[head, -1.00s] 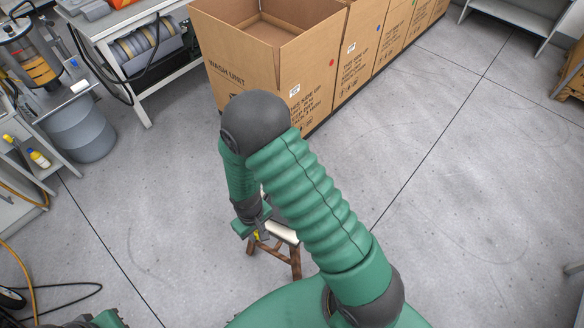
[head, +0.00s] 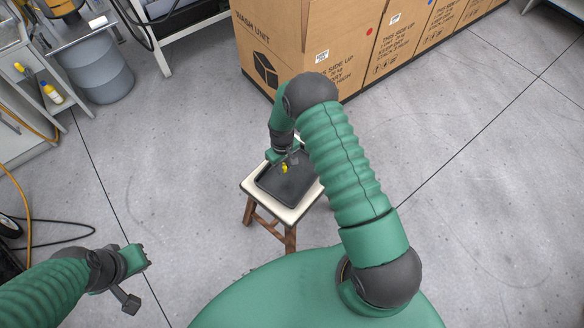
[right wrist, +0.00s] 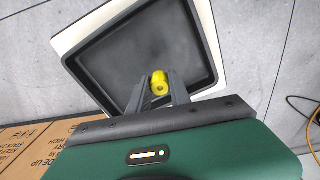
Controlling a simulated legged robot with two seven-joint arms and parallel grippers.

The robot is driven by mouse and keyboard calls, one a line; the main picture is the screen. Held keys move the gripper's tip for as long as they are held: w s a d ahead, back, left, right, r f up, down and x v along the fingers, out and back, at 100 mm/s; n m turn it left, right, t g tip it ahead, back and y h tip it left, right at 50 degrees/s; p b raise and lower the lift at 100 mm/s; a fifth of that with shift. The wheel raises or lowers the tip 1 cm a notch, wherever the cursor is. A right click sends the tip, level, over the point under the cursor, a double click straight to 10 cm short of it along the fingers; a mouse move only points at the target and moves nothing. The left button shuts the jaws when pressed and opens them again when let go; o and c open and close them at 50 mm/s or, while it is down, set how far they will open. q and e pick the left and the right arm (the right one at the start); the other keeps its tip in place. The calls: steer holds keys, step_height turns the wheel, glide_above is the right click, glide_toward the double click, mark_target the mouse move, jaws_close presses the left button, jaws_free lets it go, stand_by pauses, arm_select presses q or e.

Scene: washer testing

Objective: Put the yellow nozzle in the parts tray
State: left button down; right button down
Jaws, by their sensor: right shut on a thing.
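The yellow nozzle (head: 284,169) is held by my right gripper (head: 283,162). In the right wrist view the nozzle (right wrist: 159,83) sits between the tips of the two grey fingers (right wrist: 159,92), which are shut on it. The black parts tray (head: 297,187) lies on the stool, below the gripper. In the right wrist view the tray (right wrist: 105,62) looks empty, and the nozzle appears over its inside. I cannot tell whether the nozzle touches the tray floor. My left gripper (head: 136,278) is at the lower left, away from the stool; its finger opening is unclear.
The wooden stool with a white seat (head: 252,184) stands on open grey floor. Cardboard wash unit boxes (head: 300,45) stand behind it. A grey drum (head: 95,70) and a shelf with a yellow bottle (head: 52,93) are at the left. Floor to the right is free.

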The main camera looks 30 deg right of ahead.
steer(key=d, duration=0.3)
steer(key=shift+s+d+f, duration=0.1)
steer(key=shift+d+f, duration=0.1)
step_height(320, 180, down, 4)
steer(key=shift+r+b, duration=0.25)
steer(key=shift+b, duration=0.15)
steer(key=c, duration=1.2)
jaws_free()
steer(key=shift+f, duration=0.1)
